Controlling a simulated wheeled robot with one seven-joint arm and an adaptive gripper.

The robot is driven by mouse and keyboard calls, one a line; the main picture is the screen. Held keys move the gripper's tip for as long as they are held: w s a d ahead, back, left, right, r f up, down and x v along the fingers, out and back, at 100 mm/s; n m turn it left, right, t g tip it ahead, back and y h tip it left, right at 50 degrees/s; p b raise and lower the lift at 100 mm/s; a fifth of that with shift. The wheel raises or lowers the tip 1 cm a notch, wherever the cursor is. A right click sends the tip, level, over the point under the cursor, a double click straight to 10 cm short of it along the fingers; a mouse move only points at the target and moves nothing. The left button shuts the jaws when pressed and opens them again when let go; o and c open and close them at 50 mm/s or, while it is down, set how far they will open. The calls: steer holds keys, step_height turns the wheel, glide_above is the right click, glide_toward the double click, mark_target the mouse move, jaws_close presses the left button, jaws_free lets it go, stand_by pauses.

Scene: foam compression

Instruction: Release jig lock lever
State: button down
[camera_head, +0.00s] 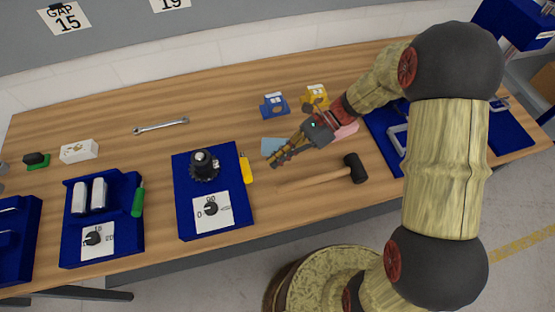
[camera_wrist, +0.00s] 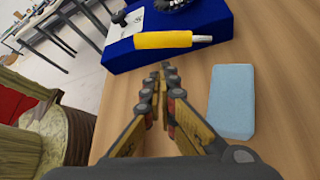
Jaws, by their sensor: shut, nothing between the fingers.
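My gripper (camera_head: 273,162) is above the table, just right of the middle blue tray (camera_head: 240,217). In the wrist view my gripper (camera_wrist: 161,72) has its fingers together with nothing between them. A yellow-handled tool (camera_head: 246,169) lies along that tray's right edge; it also shows in the wrist view (camera_wrist: 165,40), beyond the fingertips. A light-blue foam block (camera_head: 271,143) lies partly behind the gripper; in the wrist view the block (camera_wrist: 232,100) is to the right. The tray bears a black toothed fixture (camera_head: 204,164) and a dial (camera_head: 211,209). I cannot make out a lock lever.
A black-headed mallet (camera_head: 355,168) lies right of the gripper. A blue clamp-like piece (camera_head: 274,105) and a yellow one (camera_head: 316,95) stand behind. A wrench (camera_head: 160,126) lies at the back left. Another blue tray (camera_head: 129,250) is left. Bare wood surrounds the wrench.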

mark_target(260, 180)
steer(key=b+x, duration=0.1)
steer(key=x, duration=0.6)
steer(key=shift+b, duration=0.35)
steer(key=shift+r+p, duration=0.1)
steer(key=shift+p, duration=0.25)
steer(key=shift+r+p, duration=0.15)
steer(key=shift+p, duration=0.4)
